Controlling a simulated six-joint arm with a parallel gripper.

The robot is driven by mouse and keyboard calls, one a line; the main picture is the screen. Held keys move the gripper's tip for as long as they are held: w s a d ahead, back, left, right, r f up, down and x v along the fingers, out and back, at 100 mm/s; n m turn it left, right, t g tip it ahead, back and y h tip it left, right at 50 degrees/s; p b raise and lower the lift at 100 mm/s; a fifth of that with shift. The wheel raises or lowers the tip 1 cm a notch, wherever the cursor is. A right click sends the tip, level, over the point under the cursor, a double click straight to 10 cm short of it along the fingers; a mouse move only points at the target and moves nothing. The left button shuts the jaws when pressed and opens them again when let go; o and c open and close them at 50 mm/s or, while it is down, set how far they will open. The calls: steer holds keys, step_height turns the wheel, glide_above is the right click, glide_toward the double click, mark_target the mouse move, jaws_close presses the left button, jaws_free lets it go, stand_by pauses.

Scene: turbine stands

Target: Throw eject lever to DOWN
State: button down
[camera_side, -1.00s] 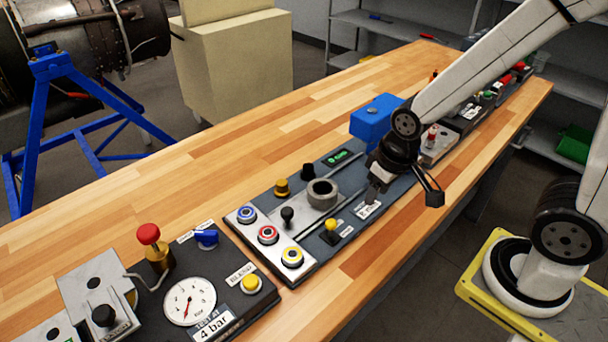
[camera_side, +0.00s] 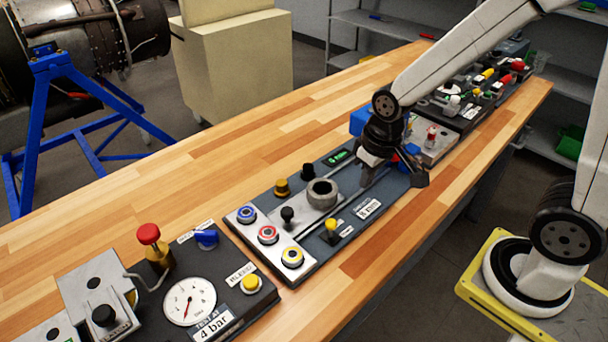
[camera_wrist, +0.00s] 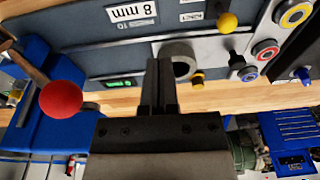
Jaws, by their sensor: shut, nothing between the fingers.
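The eject lever appears to be the short lever with a yellow ball knob (camera_side: 331,225) on the grey-blue panel (camera_side: 305,265). The knob also shows at the top of the wrist view (camera_wrist: 227,22), beside a label reading EJECT (camera_wrist: 191,16). I cannot tell clearly which way the lever is set. My gripper (camera_side: 364,182) is shut and empty, above the panel's right part, to the right of the yellow knob and apart from it. In the wrist view its fingers (camera_wrist: 155,66) point toward the panel near a grey ring.
The grey ring (camera_side: 322,193), a black knob (camera_side: 288,214) and several coloured buttons share the panel. A red ball lever (camera_wrist: 61,99) stands near my gripper by a blue block (camera_side: 372,121). A gauge panel (camera_side: 190,300) lies front left.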

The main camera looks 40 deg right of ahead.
mark_target(331, 228)
steer(key=w+a+r+g, duration=0.3)
steer(key=w+a, duration=0.5)
steer(key=w, duration=0.3)
steer(key=shift+w+a+g, duration=0.15)
steer(key=shift+a+g, duration=0.05)
steer(key=shift+g, duration=0.7)
steer(key=shift+f, duration=0.1)
steer(key=x, duration=1)
steer(key=shift+d, duration=0.15)
steer(key=shift+s+r, duration=0.2)
steer(key=shift+s, duration=1.8)
